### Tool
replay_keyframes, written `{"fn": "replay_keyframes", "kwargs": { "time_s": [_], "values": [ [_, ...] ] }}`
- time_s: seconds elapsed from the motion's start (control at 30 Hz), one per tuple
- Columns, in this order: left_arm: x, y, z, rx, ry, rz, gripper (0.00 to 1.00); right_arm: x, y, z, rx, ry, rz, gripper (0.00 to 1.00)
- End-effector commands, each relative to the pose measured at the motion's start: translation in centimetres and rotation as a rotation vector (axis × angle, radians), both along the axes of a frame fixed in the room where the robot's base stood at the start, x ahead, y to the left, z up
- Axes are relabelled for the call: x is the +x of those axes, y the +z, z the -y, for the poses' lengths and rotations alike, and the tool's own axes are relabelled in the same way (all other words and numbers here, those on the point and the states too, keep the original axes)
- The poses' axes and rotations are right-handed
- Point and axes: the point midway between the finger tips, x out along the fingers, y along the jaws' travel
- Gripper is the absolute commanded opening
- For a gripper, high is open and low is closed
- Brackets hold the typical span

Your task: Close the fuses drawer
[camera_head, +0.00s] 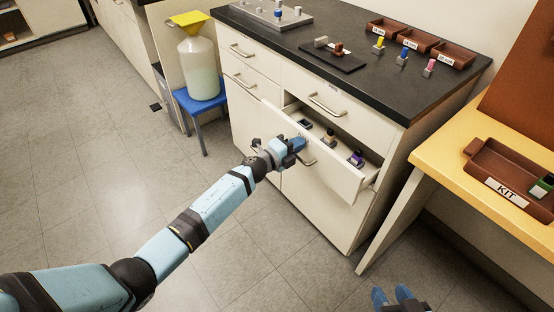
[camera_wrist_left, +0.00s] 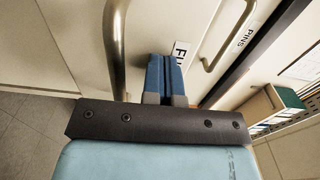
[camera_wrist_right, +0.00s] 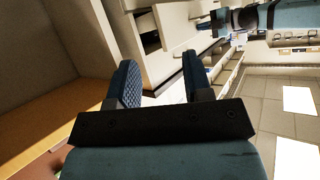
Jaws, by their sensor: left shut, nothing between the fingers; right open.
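The fuses drawer (camera_head: 338,178) is pulled out of the white cabinet, and several small dark parts sit inside it. Its front carries a metal handle, which also shows in the left wrist view (camera_wrist_left: 117,45), and a label starting with "FU" (camera_wrist_left: 180,52), partly hidden by my fingers. My left gripper (camera_head: 298,144) is shut and empty, its blue fingertips (camera_wrist_left: 165,62) at the drawer front beside the handle. I cannot tell whether they touch it. My right gripper (camera_head: 393,294) is open and empty, low at the bottom right, away from the drawer; its spread fingers show in the right wrist view (camera_wrist_right: 160,82).
Above is a shut drawer with a handle (camera_head: 326,106), labelled PINS in the left wrist view. The dark countertop (camera_head: 300,38) holds brown trays (camera_head: 455,55) and small parts. A yellow-topped bench (camera_head: 455,135) with a kit tray (camera_head: 507,187) stands right, a blue stool (camera_head: 202,105) left.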

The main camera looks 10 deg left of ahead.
Motion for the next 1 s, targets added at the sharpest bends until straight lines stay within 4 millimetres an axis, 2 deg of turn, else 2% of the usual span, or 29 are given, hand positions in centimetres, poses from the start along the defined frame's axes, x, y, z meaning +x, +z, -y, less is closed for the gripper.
{"fn": "replay_keyframes", "kwargs": {
  "time_s": [0.03,0.1,0.2,0.5,0.7,1.0],
  "values": [
    [1.2,-0.4,0.9,0.0,-0.001,0.002,0.0,0.5,0.8,-0.5,0.024,0.009,0.051,0.46],
    [2.5,-0.4,2.0,-0.002,-0.001,0.002,0.0,1.5,2.7,-1.3,0.063,0.023,0.138,0.46],
    [4.2,-0.4,3.3,-0.001,0.0,0.002,0.0,2.1,4.6,-2.3,0.115,0.036,0.224,0.46],
    [7.6,-0.3,5.9,0.0,0.0,0.0,0.0,2.6,8.9,-4.0,0.236,0.07,0.411,0.46],
    [8.3,-0.1,6.5,-0.002,0.0,-0.001,0.0,2.5,10.1,-4.4,0.268,0.079,0.457,0.46],
    [8.6,0.3,6.6,-0.003,0.002,0.003,0.0,2.5,10.3,-4.4,0.273,0.08,0.462,0.46]
  ]
}}
